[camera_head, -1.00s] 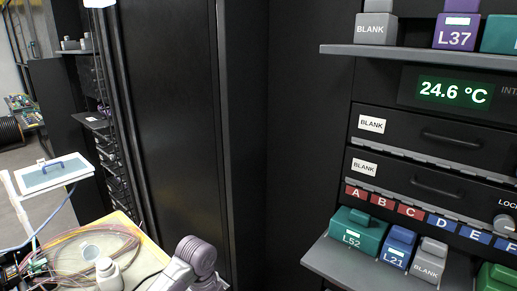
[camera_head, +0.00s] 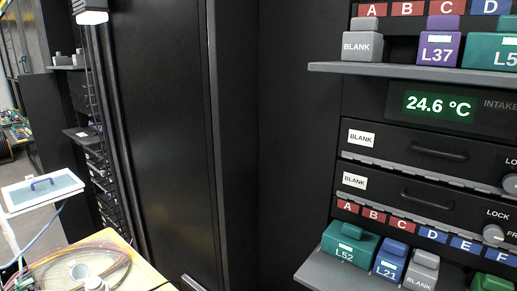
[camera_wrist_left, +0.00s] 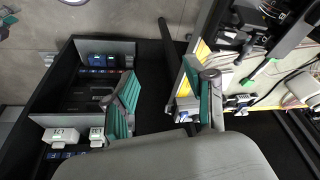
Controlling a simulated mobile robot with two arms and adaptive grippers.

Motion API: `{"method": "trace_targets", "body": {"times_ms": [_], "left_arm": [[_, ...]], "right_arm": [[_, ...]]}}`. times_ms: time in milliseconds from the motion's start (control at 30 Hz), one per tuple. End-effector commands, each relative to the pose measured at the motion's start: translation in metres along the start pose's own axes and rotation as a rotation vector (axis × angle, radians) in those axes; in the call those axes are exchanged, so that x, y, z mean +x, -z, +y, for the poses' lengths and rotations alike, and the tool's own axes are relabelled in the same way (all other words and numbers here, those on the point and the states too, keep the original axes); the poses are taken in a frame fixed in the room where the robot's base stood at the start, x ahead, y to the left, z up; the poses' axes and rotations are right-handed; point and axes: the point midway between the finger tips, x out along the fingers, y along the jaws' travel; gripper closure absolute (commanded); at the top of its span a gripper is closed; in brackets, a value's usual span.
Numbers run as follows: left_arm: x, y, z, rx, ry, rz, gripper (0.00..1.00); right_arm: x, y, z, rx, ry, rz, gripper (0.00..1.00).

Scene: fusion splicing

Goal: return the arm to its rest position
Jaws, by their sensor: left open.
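My left gripper (camera_wrist_left: 165,95) shows in the left wrist view with its two green-padded fingers spread wide apart. Nothing sits between the fingers, and only dark surface shows behind the gap. Neither gripper shows in the head view, and no part of my arms is clear there. My right gripper is in neither view.
A black rack (camera_head: 430,148) with drawers, a temperature display (camera_head: 438,106) and shelves of labelled blocks stands at right. A tall dark cabinet (camera_head: 165,130) fills the middle. A yellow table (camera_head: 150,275) with coiled fibres is at lower left. White blocks (camera_wrist_left: 60,136) show in the wrist view.

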Motion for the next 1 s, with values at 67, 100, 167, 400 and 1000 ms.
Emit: {"method": "trace_targets", "body": {"times_ms": [67, 100, 167, 400, 1000], "left_arm": [[-0.009, -0.01, -0.005, -0.061, 0.022, 0.0, 0.45], [-0.003, -0.011, -0.006, -0.071, 0.025, -0.003, 0.45], [0.011, -0.011, -0.006, -0.066, 0.023, -0.009, 0.45], [0.067, -0.019, -0.004, -0.06, 0.017, -0.03, 0.45], [0.311, -0.162, 0.013, -0.038, -0.004, -0.146, 0.45]], "right_arm": [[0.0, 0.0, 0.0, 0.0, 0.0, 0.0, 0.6], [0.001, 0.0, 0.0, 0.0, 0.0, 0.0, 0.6], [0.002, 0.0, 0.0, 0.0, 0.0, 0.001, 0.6], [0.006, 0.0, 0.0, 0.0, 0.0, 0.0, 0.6], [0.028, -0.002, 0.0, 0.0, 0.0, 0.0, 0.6]]}}
